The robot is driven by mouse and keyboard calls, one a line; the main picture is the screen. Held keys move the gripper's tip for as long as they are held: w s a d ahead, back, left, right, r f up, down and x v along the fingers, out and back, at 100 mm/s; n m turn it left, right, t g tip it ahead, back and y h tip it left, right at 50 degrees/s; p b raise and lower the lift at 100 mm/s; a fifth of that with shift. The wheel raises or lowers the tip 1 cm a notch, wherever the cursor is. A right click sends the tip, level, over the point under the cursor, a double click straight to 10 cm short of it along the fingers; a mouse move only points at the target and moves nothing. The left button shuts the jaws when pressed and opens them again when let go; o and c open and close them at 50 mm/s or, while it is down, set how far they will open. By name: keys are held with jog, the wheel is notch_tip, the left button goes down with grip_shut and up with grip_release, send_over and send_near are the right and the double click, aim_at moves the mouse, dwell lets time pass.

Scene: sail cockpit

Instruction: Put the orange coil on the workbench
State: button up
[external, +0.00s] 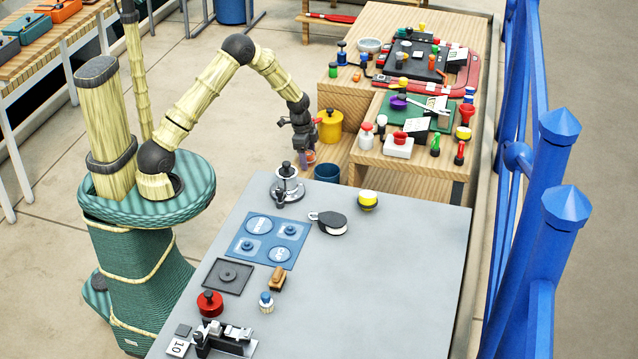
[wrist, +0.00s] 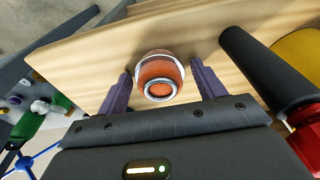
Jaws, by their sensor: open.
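The orange coil (wrist: 160,78), a small ring-shaped piece with a pale rim, shows in the wrist view over a light wooden surface. It is between the two purple fingers of my open gripper (wrist: 160,88), with visible gaps at both sides. I cannot tell if it touches the wood. In the external view my gripper (external: 304,156) points down beyond the far left edge of a grey-topped bench (external: 380,270); the coil is hard to make out there. A stepped wooden bench (external: 393,25) stands behind. No label shows which one is the workbench.
A yellow can (external: 330,125) and a blue bucket (external: 326,172) stand close to my gripper. The grey bench holds a dark clamp-like tool (external: 287,185), a blue panel (external: 267,240) and a red knob (external: 210,303). Its right half is mostly clear. A blue railing (external: 545,230) runs along the right.

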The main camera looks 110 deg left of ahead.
aim_at(308, 152)
dwell(0.3)
jog(key=c, duration=1.1)
jog(key=shift+o, duration=0.2)
notch_tip(308, 152, up, 10)
jog(key=shift+r+p, duration=0.1)
jog(key=shift+p, duration=0.55)
